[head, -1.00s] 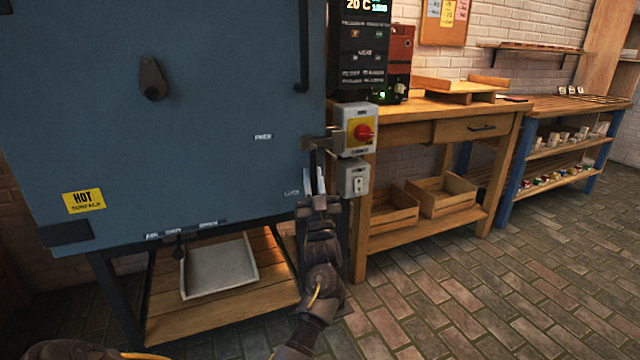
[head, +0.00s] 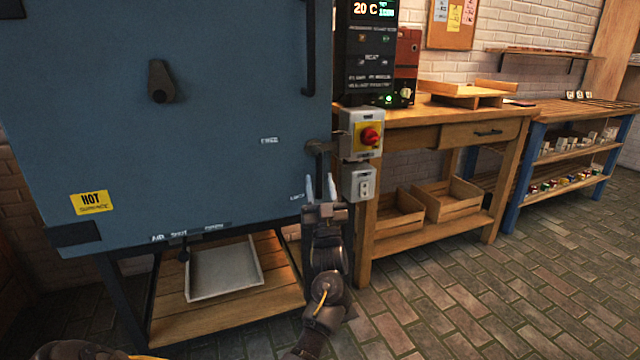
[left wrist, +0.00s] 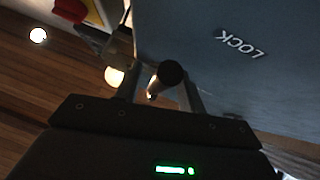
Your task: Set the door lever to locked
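The blue kiln door (head: 230,120) is closed and carries a "FREE" label (head: 269,140) above a "LOCK" label (head: 297,197) near its right edge. The dark door lever (head: 316,148) sits at that edge, its arm pointing down from the pivot, partly hidden near the fingers. My left gripper (head: 320,186) is just below it, fingers upward and apart. In the left wrist view, the lever's round dark end (left wrist: 172,73) shows between the open fingers (left wrist: 161,90), nearer the right-hand one. I cannot tell whether they touch. My right gripper is not in view.
A grey switch box with a red knob (head: 370,137) and a grey socket box (head: 360,182) are close right of the lever. A wooden workbench (head: 440,136) stands further right. A grey tray (head: 224,272) lies on the shelf below the kiln. The brick floor at right is clear.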

